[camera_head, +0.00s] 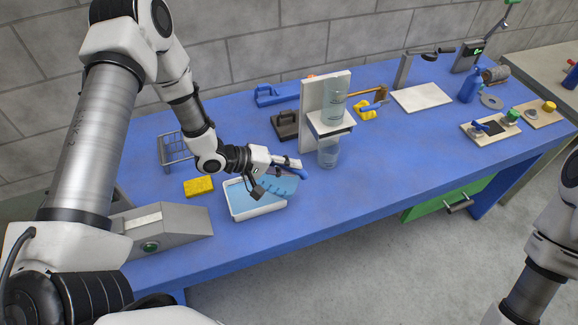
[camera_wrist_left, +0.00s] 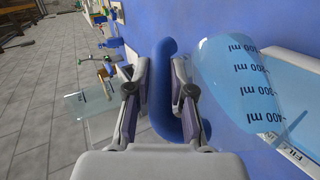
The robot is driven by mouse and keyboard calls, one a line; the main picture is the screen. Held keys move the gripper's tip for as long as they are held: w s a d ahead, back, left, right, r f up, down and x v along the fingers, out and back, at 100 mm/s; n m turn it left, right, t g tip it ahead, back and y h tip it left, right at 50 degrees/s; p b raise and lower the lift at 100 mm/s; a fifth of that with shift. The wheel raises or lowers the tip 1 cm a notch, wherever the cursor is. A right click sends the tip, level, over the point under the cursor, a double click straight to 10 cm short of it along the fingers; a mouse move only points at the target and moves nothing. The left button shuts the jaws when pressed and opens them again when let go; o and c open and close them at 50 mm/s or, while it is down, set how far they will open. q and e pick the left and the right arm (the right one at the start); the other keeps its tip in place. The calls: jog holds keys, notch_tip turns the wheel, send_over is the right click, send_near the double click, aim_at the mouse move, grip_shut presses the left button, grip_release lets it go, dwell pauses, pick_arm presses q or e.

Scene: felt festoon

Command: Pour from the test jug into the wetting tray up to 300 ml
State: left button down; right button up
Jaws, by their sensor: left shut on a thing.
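My left gripper (camera_head: 288,163) is shut on the blue handle (camera_wrist_left: 166,92) of the test jug (camera_head: 282,184). The jug is clear, holds blue liquid and is tilted over the wetting tray. In the left wrist view the jug (camera_wrist_left: 235,85) shows marks from 100 to 400 ml. The wetting tray (camera_head: 259,212) is white and shallow, with blue inside, on the blue bench below the jug. Its edge (camera_wrist_left: 296,62) and part of a fill label show in the left wrist view. I cannot make out a stream or the tray's level. My right gripper is out of view.
A white stand (camera_head: 312,112) holds a clear vessel (camera_head: 335,108), with a clear beaker (camera_head: 328,153) below, close right of the jug. A yellow sponge (camera_head: 198,186), a wire rack (camera_head: 174,150) and a grey box (camera_head: 163,231) lie left.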

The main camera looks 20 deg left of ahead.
pick_arm(q)
jog(key=shift+a, duration=0.15)
dwell(0.4)
jog(key=shift+a+h+b, duration=0.1)
jog(key=shift+h+b, duration=0.2)
jog(key=shift+r, duration=0.1)
jog(key=shift+s+a, duration=0.1)
dwell(2.9)
jog(key=shift+a+f+t+h+b, duration=0.1)
jog(key=shift+f+t+h+b, duration=0.1)
jog(key=shift+t+h+b, duration=0.1)
jog(key=shift+a, duration=0.15)
dwell(1.0)
